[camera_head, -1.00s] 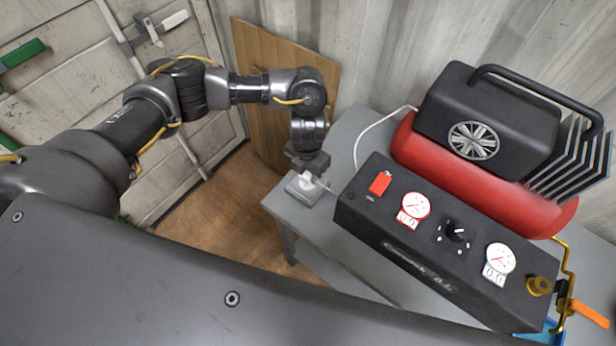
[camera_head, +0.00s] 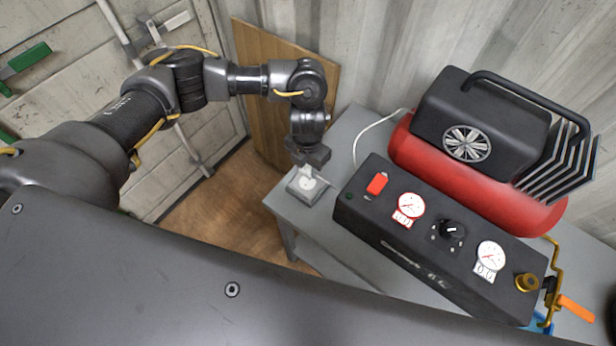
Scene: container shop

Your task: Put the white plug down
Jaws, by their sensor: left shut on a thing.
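My left gripper (camera_head: 308,164) is just above the grey socket box (camera_head: 298,194) at the near left corner of the table. It is shut on the white plug, which is mostly hidden beneath the fingers. A short piece of pale cord (camera_head: 323,181) leads from there toward the black control panel. The round white socket face (camera_head: 307,184) shows on top of the box, below the fingers. My right gripper is not in view.
The grey table (camera_head: 345,135) carries the black control panel (camera_head: 440,240) with gauges and a red switch, and a red-and-black compressor (camera_head: 470,175) behind it. A white cable (camera_head: 372,130) runs behind the panel. A wooden board (camera_head: 262,100) leans at the wall.

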